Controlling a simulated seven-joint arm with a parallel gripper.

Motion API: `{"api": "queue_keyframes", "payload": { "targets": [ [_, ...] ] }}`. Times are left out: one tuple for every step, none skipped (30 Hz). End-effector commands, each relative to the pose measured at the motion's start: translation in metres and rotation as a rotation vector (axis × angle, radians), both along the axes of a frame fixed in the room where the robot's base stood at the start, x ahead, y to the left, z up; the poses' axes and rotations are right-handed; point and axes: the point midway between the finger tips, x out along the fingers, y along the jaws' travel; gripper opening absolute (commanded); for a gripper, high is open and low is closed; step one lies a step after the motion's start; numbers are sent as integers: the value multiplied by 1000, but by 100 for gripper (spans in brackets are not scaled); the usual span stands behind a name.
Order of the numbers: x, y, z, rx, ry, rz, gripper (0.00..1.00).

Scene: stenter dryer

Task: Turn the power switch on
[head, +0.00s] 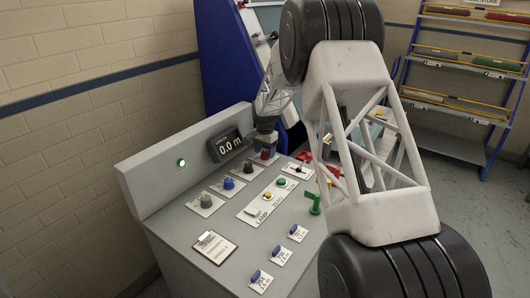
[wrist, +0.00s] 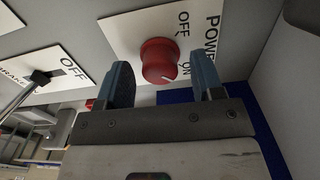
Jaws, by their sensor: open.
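The power switch is a red round knob (wrist: 158,60) on a white plate (wrist: 125,27) marked POWER, OFF and ON. A pale mark on the knob's face points toward the lower right in the wrist view; I cannot tell surely which label it meets. My gripper (wrist: 162,72) is open, with one blue-grey finger on each side of the knob. A gap shows beside the knob, at least on the left; contact is not clear. In the head view, my gripper (head: 265,138) is right above the red knob (head: 264,156), which it partly hides.
The grey console (head: 180,228) carries a 0.0 m display (head: 229,146), a lit green lamp (head: 181,162), other knobs, a green lever (head: 314,203) and blue switches. A brake lever (wrist: 32,84) with an OFF label is left of the knob in the wrist view. A clipboard (head: 214,247) lies in front.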

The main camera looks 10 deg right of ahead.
Motion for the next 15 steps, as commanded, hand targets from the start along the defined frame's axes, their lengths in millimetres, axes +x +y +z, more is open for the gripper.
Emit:
{"api": "queue_keyframes", "payload": {
  "targets": [
    [0,0,4,0,-1,0,61],
    [0,0,6,0,-1,0,61],
    [0,0,9,0,-1,0,61],
    [0,0,12,-1,-1,0,61],
    [0,0,15,-1,-1,0,61],
    [0,0,20,0,-1,0,61],
    [0,0,23,0,-1,0,61],
    [0,0,27,0,-1,0,61],
    [0,0,33,0,-3,0,61],
    [0,0,37,0,-1,0,61],
    [0,0,41,0,-1,0,61],
    [0,0,46,0,-3,0,61],
    [0,0,50,0,-3,0,61],
    [0,0,54,0,-3,0,61],
    [0,0,58,0,-3,0,61]
  ]
}}
